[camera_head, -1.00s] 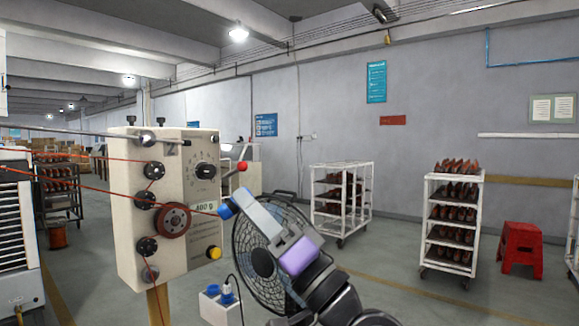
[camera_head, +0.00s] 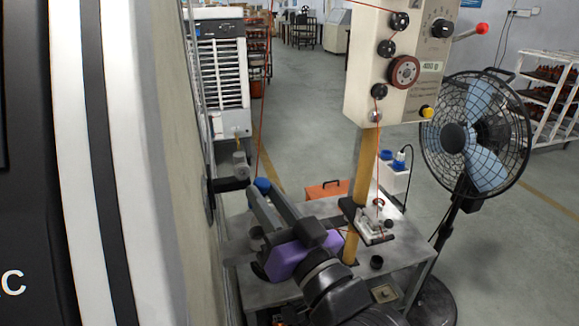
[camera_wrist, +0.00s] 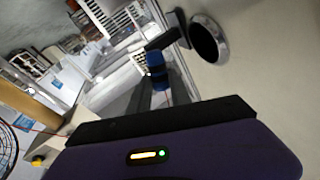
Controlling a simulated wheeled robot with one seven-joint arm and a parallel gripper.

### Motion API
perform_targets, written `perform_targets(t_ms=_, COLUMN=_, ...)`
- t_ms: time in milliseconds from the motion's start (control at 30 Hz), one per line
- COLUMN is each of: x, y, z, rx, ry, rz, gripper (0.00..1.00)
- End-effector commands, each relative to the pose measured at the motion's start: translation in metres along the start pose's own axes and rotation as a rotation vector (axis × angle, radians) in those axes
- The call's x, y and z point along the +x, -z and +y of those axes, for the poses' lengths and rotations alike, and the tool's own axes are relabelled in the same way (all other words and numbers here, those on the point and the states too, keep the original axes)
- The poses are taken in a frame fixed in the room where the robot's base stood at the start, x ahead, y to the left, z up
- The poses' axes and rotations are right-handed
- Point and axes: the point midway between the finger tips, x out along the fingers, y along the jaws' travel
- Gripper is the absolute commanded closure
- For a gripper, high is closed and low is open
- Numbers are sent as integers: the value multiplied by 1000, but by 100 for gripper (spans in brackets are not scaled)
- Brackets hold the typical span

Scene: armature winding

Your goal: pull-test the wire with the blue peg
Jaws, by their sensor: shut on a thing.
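My gripper (camera_head: 262,190) is shut on the blue peg (camera_head: 262,185), which shows between the fingertips. The peg also shows in the wrist view (camera_wrist: 156,68). A thin red wire (camera_head: 261,130) runs down from above to the peg; how it is fastened there is too small to tell. The cream tension box (camera_head: 367,45), with dark pulleys and a red-brown wheel (camera_head: 404,72), stands on a yellow post to the right of my gripper. Its small display is too blurred to read surely.
A large white and black machine (camera_head: 85,160) fills the left, close to my gripper. A metal-rimmed round opening (camera_wrist: 208,40) is near the peg in the wrist view. A grey table (camera_head: 405,250) lies below. A fan (camera_head: 475,135) stands at the right.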

Motion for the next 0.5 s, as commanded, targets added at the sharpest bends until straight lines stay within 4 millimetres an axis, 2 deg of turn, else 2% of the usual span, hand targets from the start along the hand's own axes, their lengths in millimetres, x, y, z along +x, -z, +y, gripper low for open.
perform_targets(t_ms=233, x=0, y=2, z=3, rx=-126, ry=-46, rz=-110, gripper=100)
perform_targets(t_ms=500, x=-1, y=-2, z=4, rx=-163, ry=-51, rz=-154, gripper=100)
